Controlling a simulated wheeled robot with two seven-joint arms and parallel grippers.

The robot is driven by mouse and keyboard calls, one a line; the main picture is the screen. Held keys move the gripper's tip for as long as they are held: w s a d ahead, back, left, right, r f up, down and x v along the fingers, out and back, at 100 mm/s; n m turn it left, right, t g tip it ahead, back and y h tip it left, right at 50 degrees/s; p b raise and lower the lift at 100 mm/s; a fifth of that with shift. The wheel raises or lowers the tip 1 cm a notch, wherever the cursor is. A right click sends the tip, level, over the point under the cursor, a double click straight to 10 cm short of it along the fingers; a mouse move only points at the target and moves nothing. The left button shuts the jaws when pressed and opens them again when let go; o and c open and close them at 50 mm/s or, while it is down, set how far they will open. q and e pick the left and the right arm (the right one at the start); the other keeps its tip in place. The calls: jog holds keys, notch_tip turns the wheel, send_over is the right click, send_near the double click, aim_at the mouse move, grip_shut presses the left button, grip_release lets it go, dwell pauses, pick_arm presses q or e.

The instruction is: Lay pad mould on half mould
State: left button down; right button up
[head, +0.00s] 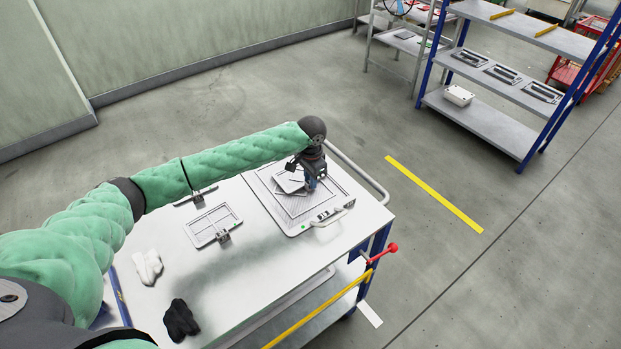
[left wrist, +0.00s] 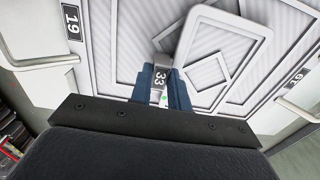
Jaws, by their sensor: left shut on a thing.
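My left gripper (head: 308,186) is over the far right end of the white table, its blue fingers (left wrist: 162,88) shut on the tab marked 33 of a pale, rounded-rim plate, the pad mould (head: 288,181). It also shows in the left wrist view (left wrist: 238,28), turned at an angle to the plate beneath. That larger pale plate, the half mould (head: 298,229), lies flat on the table with ribbed inner frames and a handle at each end. It fills the left wrist view (left wrist: 110,45) behind the pad mould. I cannot tell whether the two touch. My right gripper is not in view.
A smaller framed plate (head: 205,229) with clamps lies left of the half mould. A white glove (head: 148,267) and a black glove (head: 181,320) lie near the table's left end. A red-knobbed lever (head: 391,248) sticks out at the right. Shelving (head: 485,119) stands beyond.

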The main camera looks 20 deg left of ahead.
pick_arm(q)
jog(key=c, duration=1.3)
grip_release()
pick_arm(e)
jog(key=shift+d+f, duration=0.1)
pick_arm(q)
jog(key=shift+r, duration=0.3)
jog(key=shift+r+b, duration=2.05)
jog(key=shift+r, duration=3.7)
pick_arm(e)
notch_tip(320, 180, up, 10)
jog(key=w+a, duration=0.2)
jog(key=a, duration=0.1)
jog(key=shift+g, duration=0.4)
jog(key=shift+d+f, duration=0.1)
